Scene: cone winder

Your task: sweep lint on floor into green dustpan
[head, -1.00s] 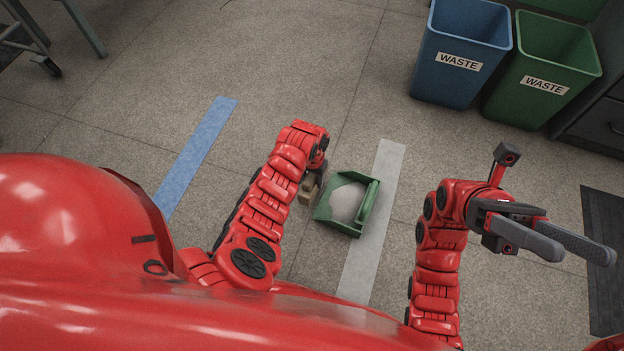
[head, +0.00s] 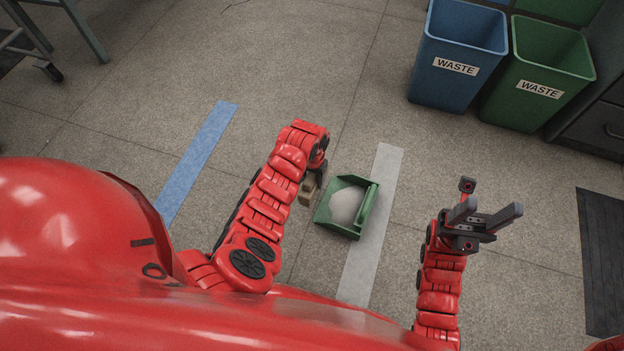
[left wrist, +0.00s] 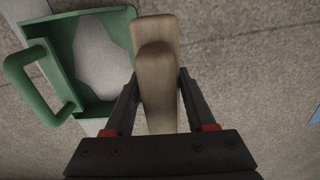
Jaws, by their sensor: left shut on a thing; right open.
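The green dustpan (head: 368,207) lies on the floor in front of me, and a pale grey heap of lint (head: 346,204) sits inside it. Both also show in the left wrist view, the dustpan (left wrist: 62,62) at upper left and the lint (left wrist: 103,58) within its walls. My left gripper (left wrist: 157,90) is shut on a wooden brush (left wrist: 158,70), held at the dustpan's open side. In the head view the brush (head: 308,190) is partly hidden by my left arm. My right gripper (head: 490,214) is open and empty, to the right of the dustpan.
A blue waste bin (head: 457,55) and a green waste bin (head: 540,75) stand at upper right. A blue floor stripe (head: 195,155) and a pale stripe (head: 370,235) mark the floor. A dark mat (head: 603,260) lies at right. The floor beyond the dustpan is clear.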

